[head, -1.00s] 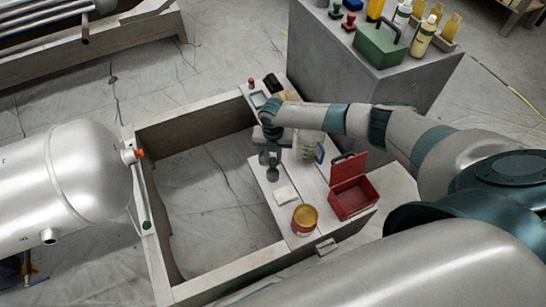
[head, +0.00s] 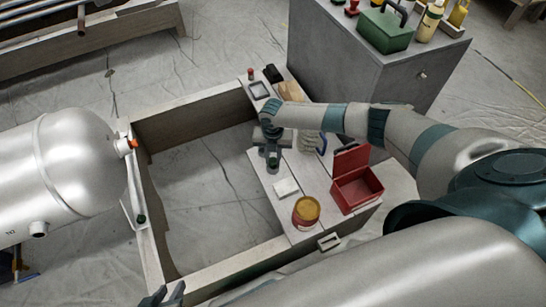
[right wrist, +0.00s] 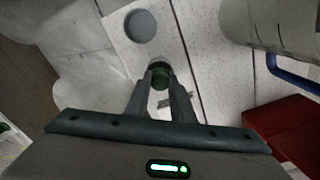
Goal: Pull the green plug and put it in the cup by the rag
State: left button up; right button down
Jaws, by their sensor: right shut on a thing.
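My right gripper (head: 272,161) is low over the white plank bench and shut on the green plug (right wrist: 161,78), which shows between its fingertips in the right wrist view. Whether the plug is clear of the surface under it, I cannot tell. A pale mug with a blue handle (right wrist: 268,25) stands right of the gripper; in the head view my arm partly hides it (head: 309,144). A small white folded square (head: 286,188), possibly the rag, lies just nearer than the gripper. My left gripper (head: 166,294) shows at the bottom edge, its fingers apart, seemingly empty.
A grey disc (right wrist: 140,26) lies beyond the gripper. A silver tank with an orange-tipped nozzle (head: 127,146) is at left. The wooden frame's middle is open floor.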

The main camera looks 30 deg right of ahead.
pick_arm(q)
jog(key=shift+w+d, duration=0.1)
jog(key=shift+f+b, duration=0.3)
jog(key=shift+b, duration=0.05)
pick_arm(e)
jog(key=shift+f, duration=0.55)
jog(key=c, duration=1.5)
grip_release()
jog(key=shift+o, duration=0.2)
pick_arm(q)
jog(key=shift+d+r, duration=0.1)
pick_arm(e)
jog(key=shift+r, duration=0.1)
pick_arm(q)
jog(key=s+a+p, duration=0.1)
jog(key=a+g+y+p, duration=0.1)
jog(key=a, duration=0.1)
jog(key=shift+s+p, duration=0.35)
jog(key=shift+p, duration=0.05)
pick_arm(e)
notch_tip(320, 180, up, 17)
pick_arm(q)
jog(key=shift+s, duration=0.1)
pick_arm(e)
jog(key=shift+s, duration=0.1)
